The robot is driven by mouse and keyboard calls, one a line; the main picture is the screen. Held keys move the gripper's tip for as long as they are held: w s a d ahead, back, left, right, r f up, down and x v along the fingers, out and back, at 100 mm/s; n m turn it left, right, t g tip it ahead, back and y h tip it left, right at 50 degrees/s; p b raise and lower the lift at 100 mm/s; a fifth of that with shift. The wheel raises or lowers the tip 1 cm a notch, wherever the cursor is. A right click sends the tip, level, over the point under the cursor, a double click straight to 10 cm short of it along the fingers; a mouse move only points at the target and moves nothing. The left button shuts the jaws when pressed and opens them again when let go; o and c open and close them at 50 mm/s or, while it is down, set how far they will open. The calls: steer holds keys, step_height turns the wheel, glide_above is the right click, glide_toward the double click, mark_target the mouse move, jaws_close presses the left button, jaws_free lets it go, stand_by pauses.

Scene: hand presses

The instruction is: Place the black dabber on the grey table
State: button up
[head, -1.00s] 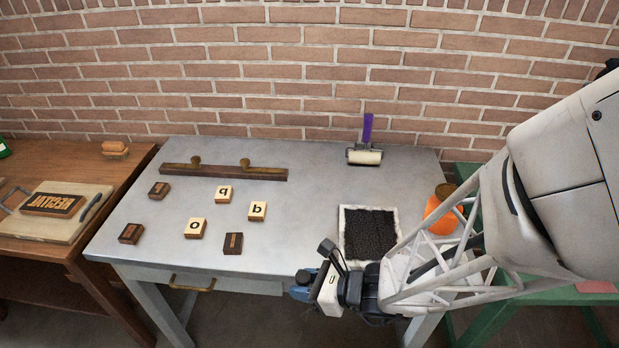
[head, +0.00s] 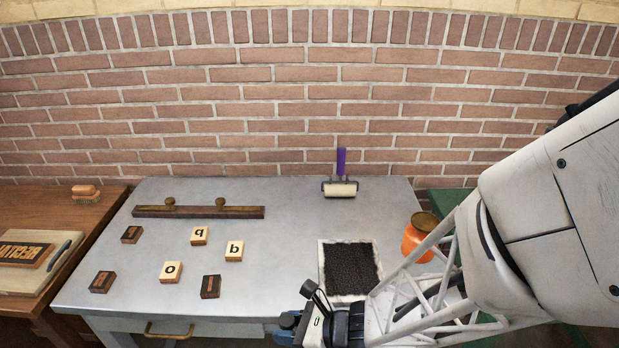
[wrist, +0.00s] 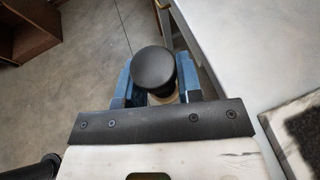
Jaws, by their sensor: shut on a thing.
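My gripper (wrist: 158,90) is shut on the black dabber (wrist: 154,66), whose round black top shows between the blue fingers in the wrist view. In the head view my gripper (head: 285,328) is at the front edge of the grey table (head: 290,215); the dabber cannot be made out there. In the wrist view the dabber is over the floor, just left of the grey table (wrist: 245,40). The dabber's lower part is mostly hidden by the gripper.
A black inked slab (head: 350,268) with a pale border lies at the table's right, beside an orange jar (head: 418,238). Several letter blocks (head: 199,235) lie at the left. A wooden bar (head: 198,212) and a purple-handled roller (head: 341,188) are at the back. The table's middle is clear.

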steer(key=w+d+r+m+t, duration=0.1)
steer(key=w+d, duration=0.1)
steer(key=w, duration=0.6)
steer(key=w+d+r+m+t, duration=0.1)
steer(key=w+d, duration=0.2)
steer(key=w, duration=0.6)
step_height(320, 180, up, 3)
steer(key=m+t+h, duration=0.4)
steer(key=m+t, duration=0.1)
glide_above(403, 203)
steer(key=shift+w+r, duration=0.15)
steer(key=shift+f, duration=3.15)
steer(key=shift+f, duration=1.85)
steer(key=shift+f, duration=0.15)
